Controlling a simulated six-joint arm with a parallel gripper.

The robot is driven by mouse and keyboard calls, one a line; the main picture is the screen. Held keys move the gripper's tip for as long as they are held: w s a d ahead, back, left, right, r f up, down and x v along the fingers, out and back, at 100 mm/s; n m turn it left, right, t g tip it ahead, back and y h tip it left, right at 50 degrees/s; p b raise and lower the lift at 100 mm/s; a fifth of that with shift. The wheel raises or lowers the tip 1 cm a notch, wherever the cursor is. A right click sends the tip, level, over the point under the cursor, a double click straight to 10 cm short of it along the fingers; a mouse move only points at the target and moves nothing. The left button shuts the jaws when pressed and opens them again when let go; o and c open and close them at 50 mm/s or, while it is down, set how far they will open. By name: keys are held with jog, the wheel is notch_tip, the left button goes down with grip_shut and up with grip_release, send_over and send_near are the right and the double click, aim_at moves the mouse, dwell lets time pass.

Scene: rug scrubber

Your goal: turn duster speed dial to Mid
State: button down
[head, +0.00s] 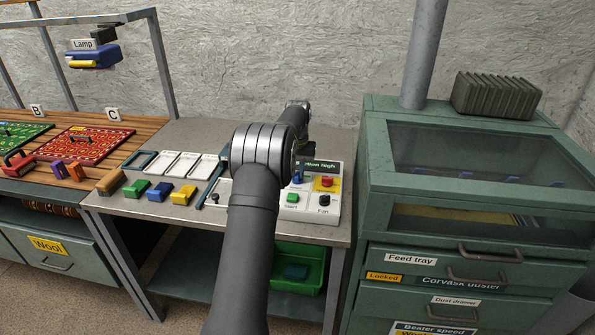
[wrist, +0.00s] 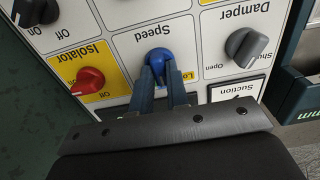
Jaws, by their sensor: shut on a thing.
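The blue speed dial (wrist: 158,56) sits on a white panel under the word "Speed", which appears upside down in the wrist view. My gripper (wrist: 161,76) is shut on this dial, one finger on each side. The dial's scale is mostly covered by the fingers. Only a yellow patch beginning "Lo" shows beside them, so I cannot tell the dial's exact setting. The green duster cabinet (head: 470,190), labelled "Corvask duster", stands at the right.
In the wrist view, a red isolator knob (wrist: 88,80) is left of the dial and a grey damper knob (wrist: 243,47) is right. A suction label (wrist: 237,92) is nearby. In the head view, a button box (head: 324,218) stands on the grey bench (head: 187,133).

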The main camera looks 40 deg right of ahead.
aim_at(297, 174)
jog(key=shift+r, duration=0.1)
dwell(0.3)
jog(key=c, duration=1.4)
grip_release()
notch_tip(297, 174, up, 17)
jog(key=shift+r, duration=0.15)
notch_tip(297, 174, down, 18)
jog(key=shift+r, duration=0.25)
